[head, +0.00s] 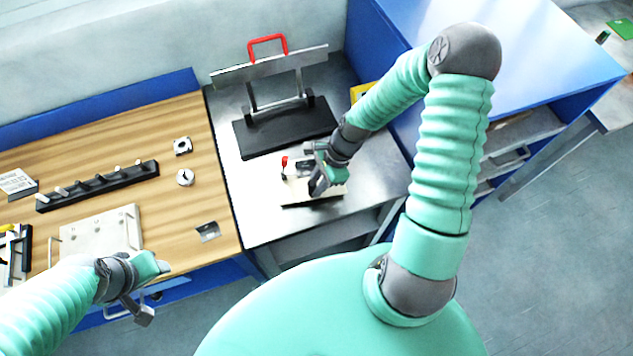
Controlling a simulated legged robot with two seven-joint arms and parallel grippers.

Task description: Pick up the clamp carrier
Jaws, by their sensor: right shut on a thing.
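The clamp carrier (297,191) is a small pale plate with a red-tipped clamp standing at its left end. It is at the front of the grey metal table (265,222) in the middle of the head view. My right gripper (318,178) is over it and shut on it, hiding much of its middle and right side. I cannot tell whether the plate touches the table. My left gripper (152,290) is at the lower left, in front of the wooden bench; its jaws are apart and nothing shows between them.
Behind the carrier stands a black base (270,137) with a metal bar frame and a red handle (267,40). The wooden bench (195,130) at left holds a black peg rack (100,183), a pale plate (95,232) and small metal parts. A blue cabinet (545,60) stands right.

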